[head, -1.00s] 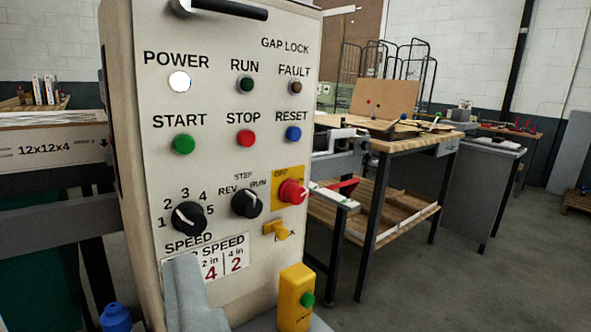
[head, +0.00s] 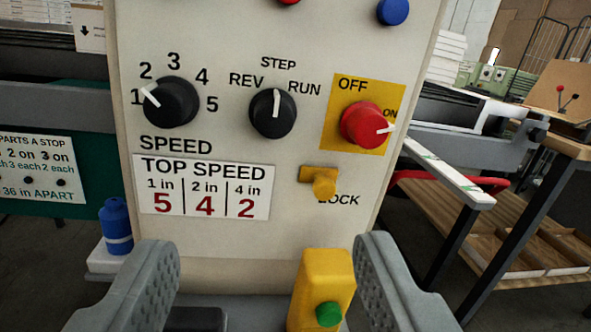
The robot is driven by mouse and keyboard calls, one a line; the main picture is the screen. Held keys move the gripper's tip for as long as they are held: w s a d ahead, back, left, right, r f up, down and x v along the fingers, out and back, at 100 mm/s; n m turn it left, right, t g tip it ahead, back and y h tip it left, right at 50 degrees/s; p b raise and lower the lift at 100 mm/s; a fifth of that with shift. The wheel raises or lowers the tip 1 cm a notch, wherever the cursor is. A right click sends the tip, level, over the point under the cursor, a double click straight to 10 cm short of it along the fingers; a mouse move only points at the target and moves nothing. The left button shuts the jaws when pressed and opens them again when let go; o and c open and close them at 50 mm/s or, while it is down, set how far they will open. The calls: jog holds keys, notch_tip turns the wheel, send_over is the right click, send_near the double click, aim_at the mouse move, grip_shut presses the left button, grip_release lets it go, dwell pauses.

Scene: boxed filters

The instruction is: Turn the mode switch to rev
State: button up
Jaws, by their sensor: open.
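The mode switch (head: 273,113) is a round black knob on the cream control panel, with REV at its upper left, STEP above and RUN at its upper right. Its white pointer stands almost straight up, at STEP. My gripper (head: 265,248) is open, with its two grey fingers at the lower left and lower right of the head view. It is empty, and its fingertips appear below the switch, apart from it.
Left of the switch is the black speed knob (head: 170,102), pointing at 1. Right of it is the red knob (head: 363,125), pointing at ON. A yellow lock latch (head: 323,182) is below. A yellow box with a green button (head: 325,280) stands low between the fingers.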

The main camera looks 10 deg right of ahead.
aim_at(273, 122)
jog(key=w, duration=1.7)
jog(key=shift+w+d, duration=0.2)
jog(key=shift+d, duration=0.1)
jog(key=c, duration=1)
